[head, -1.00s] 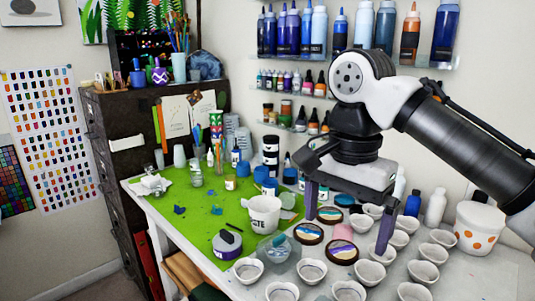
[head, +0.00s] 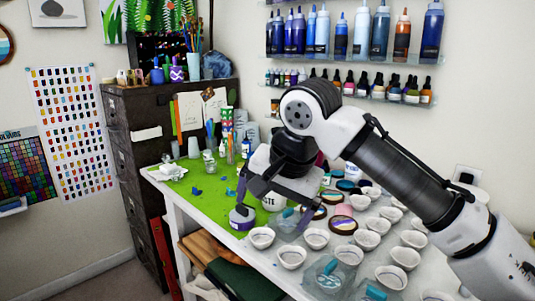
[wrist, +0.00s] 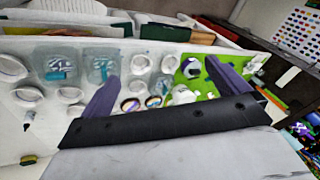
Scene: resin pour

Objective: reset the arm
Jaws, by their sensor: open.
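My arm (head: 395,170) reaches in from the right in the head view and bends down at a white and black wrist joint. My gripper (head: 270,212) hangs over the front part of the work table. Its two purple fingers are spread apart with nothing between them. In the wrist view, my gripper (wrist: 162,72) also shows open, with the table beyond the fingers. The purple-labelled tub (head: 242,217) appears close to the left finger in the head view; I cannot tell whether they touch.
A green mat (head: 215,205) covers the table's left part. Several white cups (head: 316,238) and painted discs (head: 343,225) stand on the right part. A dark cabinet (head: 150,150) stands at left. Bottle shelves (head: 350,58) hang on the wall. Floor (head: 110,285) at front left is clear.

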